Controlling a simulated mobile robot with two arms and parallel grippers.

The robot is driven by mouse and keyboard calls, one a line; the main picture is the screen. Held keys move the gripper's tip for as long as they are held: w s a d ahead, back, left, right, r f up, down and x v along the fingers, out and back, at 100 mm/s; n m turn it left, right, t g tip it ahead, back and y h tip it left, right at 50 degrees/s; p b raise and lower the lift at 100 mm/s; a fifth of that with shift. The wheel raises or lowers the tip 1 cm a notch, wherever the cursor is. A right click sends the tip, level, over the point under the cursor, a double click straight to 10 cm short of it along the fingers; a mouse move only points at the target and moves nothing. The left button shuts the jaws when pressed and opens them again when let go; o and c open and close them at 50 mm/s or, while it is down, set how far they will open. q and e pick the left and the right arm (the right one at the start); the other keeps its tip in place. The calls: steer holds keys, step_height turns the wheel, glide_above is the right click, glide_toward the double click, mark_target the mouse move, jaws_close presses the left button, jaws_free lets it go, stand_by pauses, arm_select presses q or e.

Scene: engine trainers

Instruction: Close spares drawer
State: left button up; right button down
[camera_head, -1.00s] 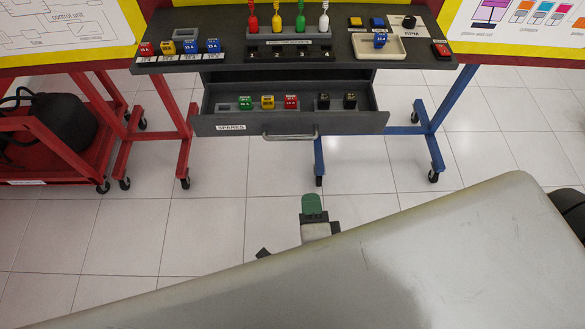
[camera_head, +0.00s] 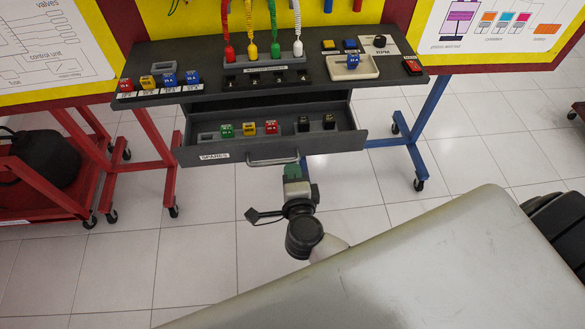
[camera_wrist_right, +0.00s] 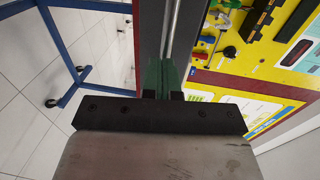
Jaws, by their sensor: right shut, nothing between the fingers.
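The spares drawer (camera_head: 215,158) is open, pulled out under the dark tabletop, its label "SPARES" on the left of its front. Its metal bar handle (camera_head: 272,162) runs along the middle of the front. My right gripper (camera_head: 286,172), with green fingers, is at the right part of the handle in the head view. In the right wrist view the shut green fingers (camera_wrist_right: 160,76) point at the drawer front, with the metal handle (camera_wrist_right: 172,28) just ahead of them. I cannot tell if they touch. My left gripper is out of view.
The drawer holds several small colored blocks (camera_head: 249,129). The tabletop (camera_head: 215,88) above carries more blocks, hanging cables and a tray (camera_head: 366,70). A red cart (camera_head: 40,190) stands at left. The tiled floor (camera_head: 130,265) in front is clear.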

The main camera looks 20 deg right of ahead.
mark_target(271, 136)
steer(key=shift+w, duration=0.15)
steer(key=p+x, duration=0.1)
steer(key=x, duration=0.3)
steer(key=r+p+x, duration=0.1)
steer(key=x, duration=0.4)
steer(key=r+p+x, duration=0.1)
steer(key=x, duration=0.4)
steer(key=shift+w+d, duration=0.25)
steer(key=shift+w, duration=0.05)
steer(key=shift+w+d, duration=0.1)
steer(key=shift+w, duration=0.05)
steer(key=shift+r, duration=0.15)
steer(key=shift+r, duration=0.1)
